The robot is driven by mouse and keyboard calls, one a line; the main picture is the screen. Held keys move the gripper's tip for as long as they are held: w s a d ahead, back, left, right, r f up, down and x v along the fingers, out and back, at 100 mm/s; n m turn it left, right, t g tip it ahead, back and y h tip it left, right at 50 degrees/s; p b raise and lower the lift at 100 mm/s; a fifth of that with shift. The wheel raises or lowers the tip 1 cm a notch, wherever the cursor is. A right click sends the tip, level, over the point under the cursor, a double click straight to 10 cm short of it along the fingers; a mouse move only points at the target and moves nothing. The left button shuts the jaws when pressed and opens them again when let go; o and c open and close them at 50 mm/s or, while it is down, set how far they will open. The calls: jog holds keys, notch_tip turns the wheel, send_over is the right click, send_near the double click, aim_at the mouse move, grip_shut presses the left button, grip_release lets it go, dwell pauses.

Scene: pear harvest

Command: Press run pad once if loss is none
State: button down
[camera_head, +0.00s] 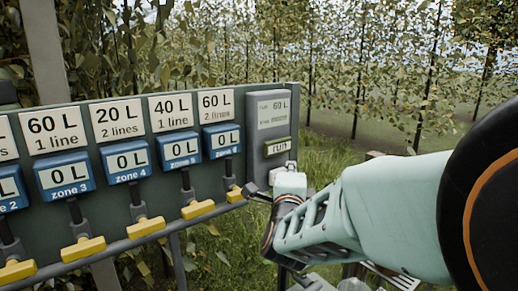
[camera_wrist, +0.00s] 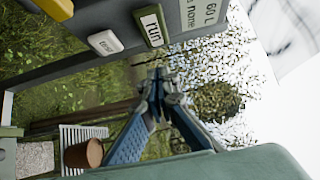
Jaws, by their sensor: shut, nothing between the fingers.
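The run pad (camera_head: 278,147) is a pale rectangular key marked "run" on a grey box (camera_head: 255,125) at the right end of the panel. The display (camera_head: 272,110) above it reads 60 L, with a small lower line. In the wrist view that line (camera_wrist: 191,22) ends in "none", and the run pad (camera_wrist: 153,30) shows sideways. My gripper (camera_head: 251,190) is shut and empty, low in front of the box. In the wrist view my gripper's tips (camera_wrist: 157,74) appear apart from the run pad.
A white pad (camera_wrist: 104,42) sits beside the run pad; its lettering is unclear. Blue zone meters (camera_head: 126,160) reading 0 L and yellow valve handles (camera_head: 146,227) line the panel to the left. A terracotta pot (camera_wrist: 83,154) stands near a slatted surface (camera_wrist: 75,135).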

jog(key=p, duration=0.3)
send_near(282, 146)
jog(key=w+d, duration=0.3)
jog(key=shift+w+a+p, duration=0.65)
jog(key=shift+w+a, duration=0.05)
jog(key=shift+w, duration=0.25)
jog(key=shift+w+a+f, duration=0.1)
jog(key=shift+w+a, duration=0.15)
jog(key=shift+w, duration=0.15)
